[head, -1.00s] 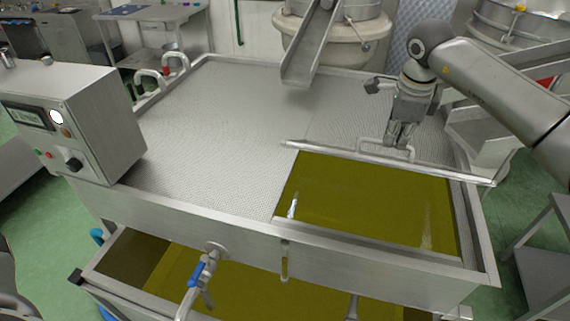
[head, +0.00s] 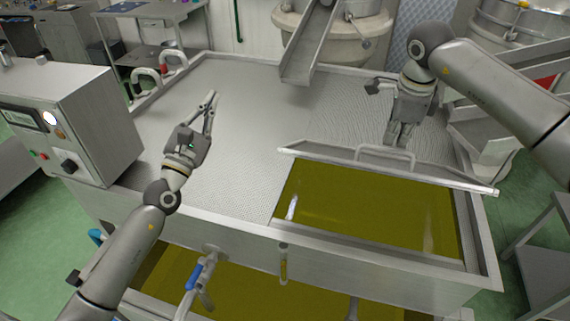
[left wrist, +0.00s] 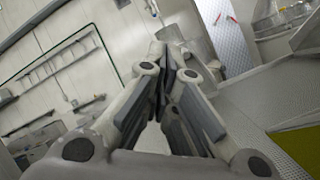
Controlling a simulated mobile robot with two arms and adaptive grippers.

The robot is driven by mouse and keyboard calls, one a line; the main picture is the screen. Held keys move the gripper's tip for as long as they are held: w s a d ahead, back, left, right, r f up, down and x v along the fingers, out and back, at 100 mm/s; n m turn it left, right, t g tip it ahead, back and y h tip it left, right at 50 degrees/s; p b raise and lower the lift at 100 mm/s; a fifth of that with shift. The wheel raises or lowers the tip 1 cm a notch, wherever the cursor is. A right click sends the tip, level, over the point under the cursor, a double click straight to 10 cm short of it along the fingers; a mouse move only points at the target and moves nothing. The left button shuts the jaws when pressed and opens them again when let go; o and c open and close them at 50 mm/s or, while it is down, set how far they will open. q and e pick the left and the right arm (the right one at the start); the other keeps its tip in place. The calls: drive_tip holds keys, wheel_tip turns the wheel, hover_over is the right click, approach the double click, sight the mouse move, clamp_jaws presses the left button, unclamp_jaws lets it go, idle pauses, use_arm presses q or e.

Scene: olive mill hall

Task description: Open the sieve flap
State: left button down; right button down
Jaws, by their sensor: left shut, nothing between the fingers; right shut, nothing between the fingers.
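The sieve flap (head: 330,157) is a perforated metal panel with a thick front rim. It stands tilted up at the back of the opening, which shows olive-green oil (head: 365,205). Its bar handle (head: 370,149) is on the face turned away from the oil. My right gripper (head: 394,143) is shut and empty, pointing down just behind the handle; I cannot tell whether it touches. My left gripper (head: 214,96) is shut and empty above the left part of the perforated top. In the left wrist view its fingers (left wrist: 167,50) converge with nothing between them.
The perforated tank top (head: 240,130) is clear on the left. A control box (head: 105,120) stands at the left edge. A metal chute (head: 308,45) comes down at the back. A blue-handled valve (head: 195,275) sticks out at the front.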

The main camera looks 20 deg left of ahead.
drive_tip(key=shift+s+r, duration=0.15)
drive_tip(key=shift+s, duration=0.1)
use_arm(q)
drive_tip(key=s+d+f+y, duration=0.1)
drive_tip(key=s+d+f, duration=0.1)
drive_tip(key=s+d, duration=0.4)
drive_tip(key=s+d+f+y, duration=0.1)
drive_tip(key=s+d+f, duration=0.1)
drive_tip(key=s+d, duration=0.45)
use_arm(e)
drive_tip(key=shift+w+f, duration=0.2)
drive_tip(key=shift+w, duration=0.1)
drive_tip(key=shift+s+a+r, duration=0.1)
drive_tip(key=shift+s, duration=0.1)
use_arm(q)
drive_tip(key=s+d+f+n+g, duration=0.3)
drive_tip(key=d+f+n, duration=0.3)
drive_tip(key=f+n, duration=0.4)
use_arm(e)
drive_tip(key=shift+w, duration=0.1)
use_arm(q)
drive_tip(key=w+r+m, duration=0.1)
drive_tip(key=w+r, duration=0.2)
drive_tip(key=w, duration=0.9)
drive_tip(key=shift+w+a+r, duration=0.15)
drive_tip(key=shift+w+r, duration=0.1)
drive_tip(key=shift+r, duration=0.15)
use_arm(e)
drive_tip(key=shift+s, duration=0.2)
